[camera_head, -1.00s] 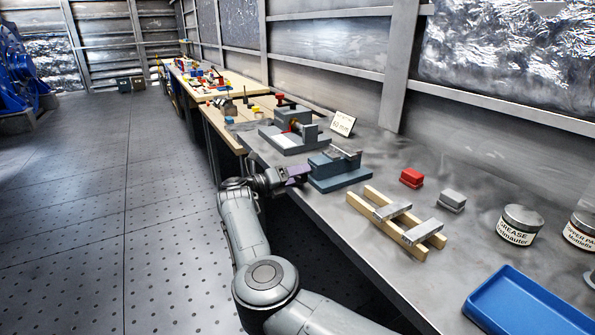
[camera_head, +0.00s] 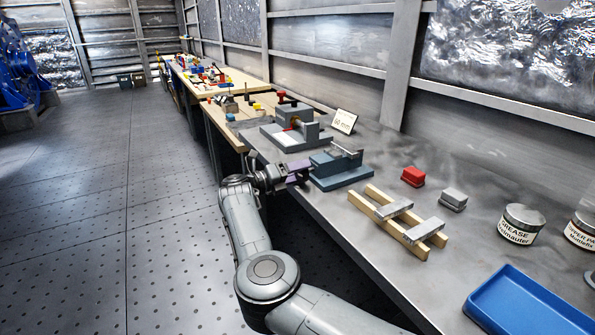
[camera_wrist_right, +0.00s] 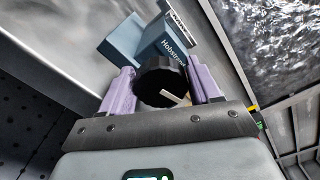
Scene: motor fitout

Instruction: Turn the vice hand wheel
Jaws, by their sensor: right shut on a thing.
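The blue-grey vice (camera_head: 340,171) stands on the bench near its front edge. Its black round hand wheel (camera_wrist_right: 160,82) shows in the right wrist view, facing my gripper, with a pale bar across its lower part. The vice body (camera_wrist_right: 142,40) with white lettering is behind the wheel. My right gripper (camera_head: 300,172), with purple fingers, is at the vice's left end. In the right wrist view its fingers (camera_wrist_right: 163,88) are on both sides of the wheel, shut on it. My left gripper is not in view.
Two wooden rails (camera_head: 372,220) carrying metal bars lie right of the vice. A red block (camera_head: 413,176), a grey block (camera_head: 453,200), a grease tin (camera_head: 520,224) and a blue tray (camera_head: 530,310) are further right. Another machine fixture (camera_head: 295,135) and a small sign (camera_head: 344,121) stand behind.

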